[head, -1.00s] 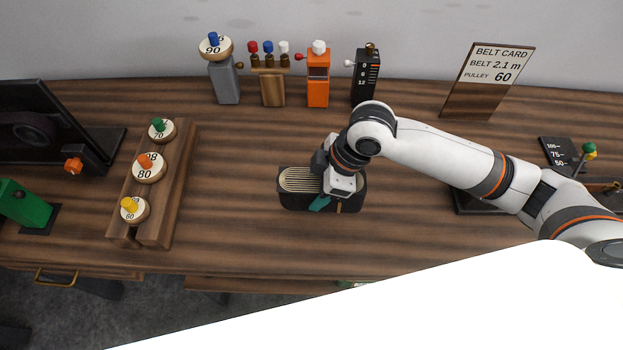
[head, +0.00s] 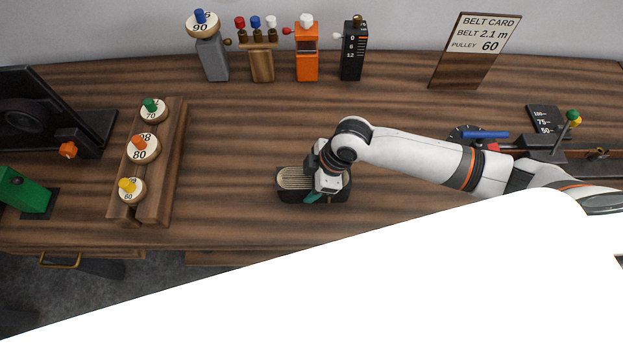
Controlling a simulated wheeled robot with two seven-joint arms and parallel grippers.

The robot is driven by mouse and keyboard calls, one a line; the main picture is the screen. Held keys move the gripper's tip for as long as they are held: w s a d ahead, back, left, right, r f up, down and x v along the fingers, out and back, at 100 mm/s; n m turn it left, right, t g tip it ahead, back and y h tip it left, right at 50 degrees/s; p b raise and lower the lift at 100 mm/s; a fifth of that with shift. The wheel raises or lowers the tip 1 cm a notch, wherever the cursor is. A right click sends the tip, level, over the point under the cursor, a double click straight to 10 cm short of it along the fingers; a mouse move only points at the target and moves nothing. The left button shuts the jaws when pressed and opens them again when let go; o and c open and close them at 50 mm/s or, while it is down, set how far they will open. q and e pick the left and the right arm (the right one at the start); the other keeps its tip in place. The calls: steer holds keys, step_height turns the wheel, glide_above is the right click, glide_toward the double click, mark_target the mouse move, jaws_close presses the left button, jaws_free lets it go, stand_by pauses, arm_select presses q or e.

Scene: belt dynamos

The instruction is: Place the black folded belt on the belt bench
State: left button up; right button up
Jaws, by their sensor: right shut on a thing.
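The black folded belt (head: 290,195) shows in the head view near the middle of the wooden bench top (head: 230,150). It looks like a dark rounded loop with pale ribs inside. My right gripper (head: 322,189) points down over its right half and is shut on it. A small teal piece shows just below the gripper. The gripper hides the right part of the belt. The belt is low over the bench; I cannot tell whether it touches. My left gripper is not in view.
A wooden rack (head: 172,160) with numbered discs stands to the left. A grey stand (head: 212,60), an orange block (head: 306,65), a black block (head: 353,55) and a belt card (head: 478,48) stand along the back. The bench around the belt is clear.

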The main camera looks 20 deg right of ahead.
steer(key=shift+w, duration=0.1)
steer(key=o, duration=1.6)
steer(key=shift+f, duration=0.1)
steer(key=b+v, duration=0.1)
steer(key=v, duration=1.1)
steer(key=shift+b, duration=0.3)
